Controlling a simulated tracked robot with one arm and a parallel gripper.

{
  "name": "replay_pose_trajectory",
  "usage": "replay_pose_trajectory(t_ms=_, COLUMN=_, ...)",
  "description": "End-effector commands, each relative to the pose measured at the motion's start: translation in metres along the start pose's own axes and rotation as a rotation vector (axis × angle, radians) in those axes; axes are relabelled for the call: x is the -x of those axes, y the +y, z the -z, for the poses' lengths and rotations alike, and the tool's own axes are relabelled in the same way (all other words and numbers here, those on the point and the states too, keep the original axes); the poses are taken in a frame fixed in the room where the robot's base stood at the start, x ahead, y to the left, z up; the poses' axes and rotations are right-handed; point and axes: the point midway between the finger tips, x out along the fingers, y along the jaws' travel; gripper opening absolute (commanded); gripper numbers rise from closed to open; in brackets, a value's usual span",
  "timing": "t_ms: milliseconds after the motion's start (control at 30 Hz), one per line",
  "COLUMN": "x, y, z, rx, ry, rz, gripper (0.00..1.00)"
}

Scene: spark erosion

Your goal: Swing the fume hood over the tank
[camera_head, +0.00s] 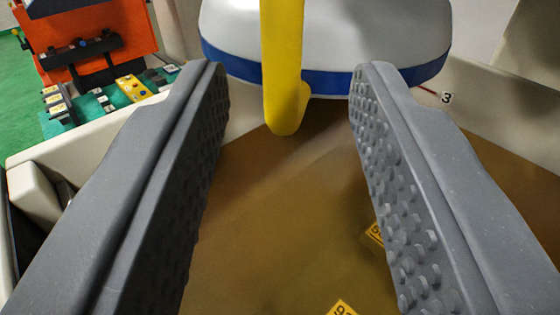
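The fume hood (335,28) is white with a blue band along its lower edge, at the top centre of the view. A yellow handle (283,60) hangs in front of it and bends back toward it at its lower end. My gripper (294,85) is open, with one studded grey finger on each side of the handle. Gaps show on both sides, and neither finger appears to touch it. The tank (110,135) has pale walls and a brown interior below the hood and fingers. The hood's upper part is out of view.
Yellow number labels (341,308) show in the brown area, partly cut off or covered. An orange rack (90,35) with tooling stands at upper left, beside green floor (20,95).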

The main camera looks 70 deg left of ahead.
Motion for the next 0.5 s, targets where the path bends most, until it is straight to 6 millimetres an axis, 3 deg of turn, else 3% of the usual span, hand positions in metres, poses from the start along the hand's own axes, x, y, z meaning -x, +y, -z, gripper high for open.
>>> replay_pose_trajectory(t_ms=500, x=0.0094, y=-0.0024, z=0.0, rx=-0.001, ry=0.003, rz=0.003, gripper=0.34)
